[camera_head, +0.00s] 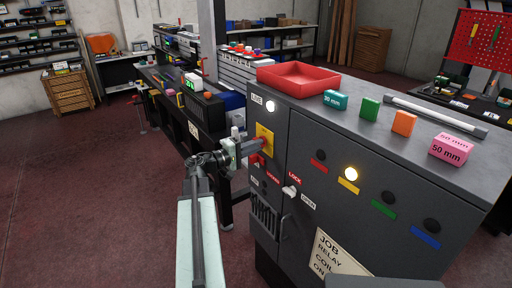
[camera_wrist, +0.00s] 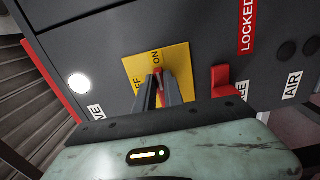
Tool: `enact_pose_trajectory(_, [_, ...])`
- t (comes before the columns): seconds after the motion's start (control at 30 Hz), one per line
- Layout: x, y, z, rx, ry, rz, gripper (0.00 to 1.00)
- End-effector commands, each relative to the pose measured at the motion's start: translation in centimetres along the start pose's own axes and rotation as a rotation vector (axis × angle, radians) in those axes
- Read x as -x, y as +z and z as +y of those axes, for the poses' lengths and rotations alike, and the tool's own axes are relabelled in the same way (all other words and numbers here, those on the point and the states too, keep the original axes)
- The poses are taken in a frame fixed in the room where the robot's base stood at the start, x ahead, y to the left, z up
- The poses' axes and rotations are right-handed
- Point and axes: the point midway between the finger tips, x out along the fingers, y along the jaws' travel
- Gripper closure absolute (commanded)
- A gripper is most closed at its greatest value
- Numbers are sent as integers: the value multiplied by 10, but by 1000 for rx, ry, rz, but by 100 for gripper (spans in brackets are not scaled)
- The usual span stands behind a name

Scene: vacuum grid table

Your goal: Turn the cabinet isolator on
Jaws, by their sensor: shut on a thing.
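The cabinet isolator's yellow plate (camera_head: 265,133) is on the left part of the dark grey cabinet's front. In the wrist view the plate (camera_wrist: 131,66) carries OFF and ON lettering, with the first letter of OFF hidden by my fingers. In the head view my gripper (camera_head: 258,144) reaches the plate from the left. A round lamp (camera_head: 270,106) by the LIVE label is lit white.
A red lever (camera_wrist: 224,82) sits close beside the plate, near the LOCKED label. The floor at left is clear.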

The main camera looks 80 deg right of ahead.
Motion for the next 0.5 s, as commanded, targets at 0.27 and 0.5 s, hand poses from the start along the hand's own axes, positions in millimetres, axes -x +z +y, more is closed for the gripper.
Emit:
enact_pose_trajectory(0.27, [0,1,-1,-6,-3,-4,100])
enact_pose_trajectory(0.5, [0,1,-1,-5,-2,-3,65])
